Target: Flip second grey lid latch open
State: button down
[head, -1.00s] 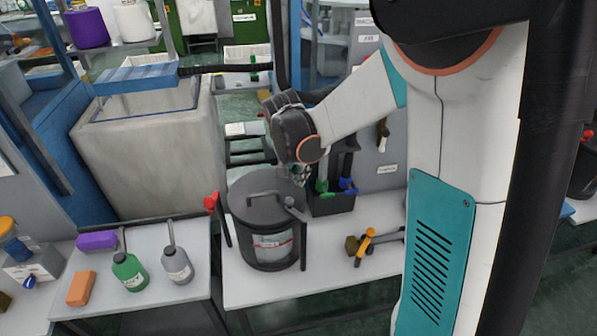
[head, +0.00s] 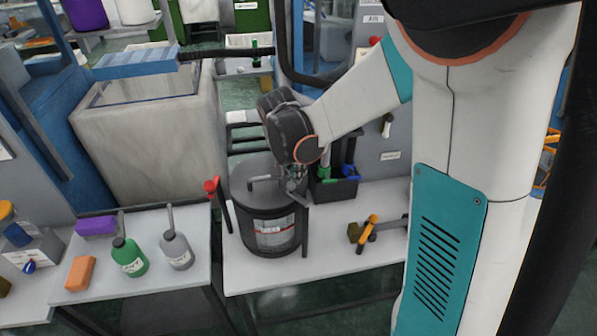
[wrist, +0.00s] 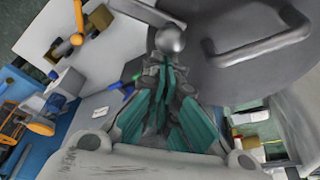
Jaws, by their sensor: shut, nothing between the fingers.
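A dark grey drum (head: 257,222) with a round lid (head: 243,194) stands on the white table. A bar handle (wrist: 262,42) is on the lid. A latch with a grey ball knob (wrist: 170,40) sits at the lid's right rim; in the head view my gripper mostly hides it. A second latch, with a red knob (head: 211,186), rises at the drum's left side. My gripper (head: 291,186) is low over the lid's right rim. In the wrist view its teal fingers (wrist: 163,72) are together and empty, just beside the grey knob; whether they touch it I cannot tell.
A black bin (head: 335,190) with green and blue-handled tools stands close right of the drum. A yellow-handled tool (head: 368,228) lies on the table. Green (head: 128,258) and grey (head: 177,257) bottles stand on the left table, with purple (head: 96,226) and orange (head: 81,273) blocks.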

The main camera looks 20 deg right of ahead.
aim_at(280, 203)
jog(key=shift+a+n, duration=0.35)
jog(key=shift+n, duration=0.25)
jog(key=a+n, duration=0.1)
jog(key=n, duration=0.1)
jog(key=a+n+t+y, duration=0.1)
jog(key=shift+s+a+n+p, duration=0.2)
jog(key=shift+n+p, duration=0.2)
jog(key=a+n, duration=0.1)
jog(key=n, duration=0.1)
jog(key=s+a+n+y, duration=0.1)
jog(key=shift+n+t, duration=0.3)
jog(key=shift+n, duration=0.1)
jog(key=n, duration=0.1)
jog(key=s+a+n+y, duration=0.1)
jog(key=n, duration=0.1)
jog(key=s+n, duration=0.1)
jog(key=shift+a+y+p, duration=0.3)
jog(key=shift+s+a+n+y, duration=0.25)
jog(key=shift+s+n, duration=0.6)
jog(key=shift+n, duration=0.05)
jog(key=shift+s+a+n+y, duration=0.25)
jog(key=shift+s+n, duration=0.6)
jog(key=shift+n, duration=0.05)
jog(key=shift+s, duration=0.15)
